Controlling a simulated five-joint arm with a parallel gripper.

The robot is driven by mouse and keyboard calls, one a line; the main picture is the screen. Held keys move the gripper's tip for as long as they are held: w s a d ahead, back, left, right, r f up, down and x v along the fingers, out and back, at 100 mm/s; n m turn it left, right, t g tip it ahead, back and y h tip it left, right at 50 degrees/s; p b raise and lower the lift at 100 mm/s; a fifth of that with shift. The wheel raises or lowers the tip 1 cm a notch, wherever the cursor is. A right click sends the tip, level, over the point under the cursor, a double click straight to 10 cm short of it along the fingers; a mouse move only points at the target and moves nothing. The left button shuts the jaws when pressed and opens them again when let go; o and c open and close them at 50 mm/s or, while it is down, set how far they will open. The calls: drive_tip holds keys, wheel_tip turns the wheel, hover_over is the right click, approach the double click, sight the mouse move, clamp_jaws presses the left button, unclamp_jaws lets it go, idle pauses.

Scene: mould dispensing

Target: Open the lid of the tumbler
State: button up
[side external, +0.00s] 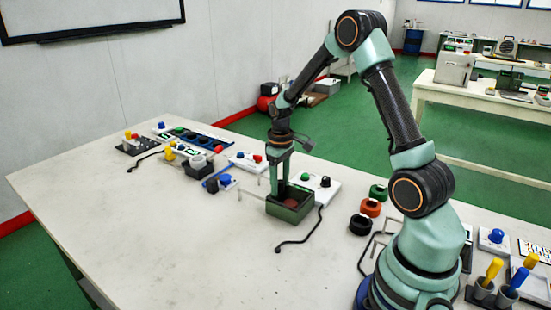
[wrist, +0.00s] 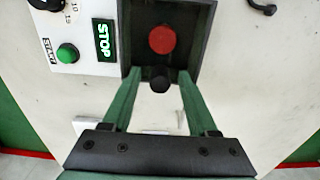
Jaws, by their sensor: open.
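I cannot name the tumbler with certainty. The thing at my gripper is a small dark green box (side external: 288,208) near the middle of the table, with a dull red round piece inside. In the wrist view the box (wrist: 126,40) has dark walls, and a red disc (wrist: 162,40) shows inside it. A black round knob (wrist: 159,83) sits at its near side. My gripper (wrist: 160,76) is open, with one green finger on each side of the knob. I cannot tell whether the fingers touch it. My gripper (side external: 279,191) points down over the box, which hides its fingertips from the side.
A white control panel (side external: 315,185) with green and black knobs stands behind the box. Its green button (wrist: 67,53) and STOP label show beside the box in the wrist view. A black cable (side external: 303,237) lies in front. Green, orange and black rings (side external: 371,207) stand right. The table's left front is clear.

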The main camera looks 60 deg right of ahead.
clamp_jaws()
idle(1.4)
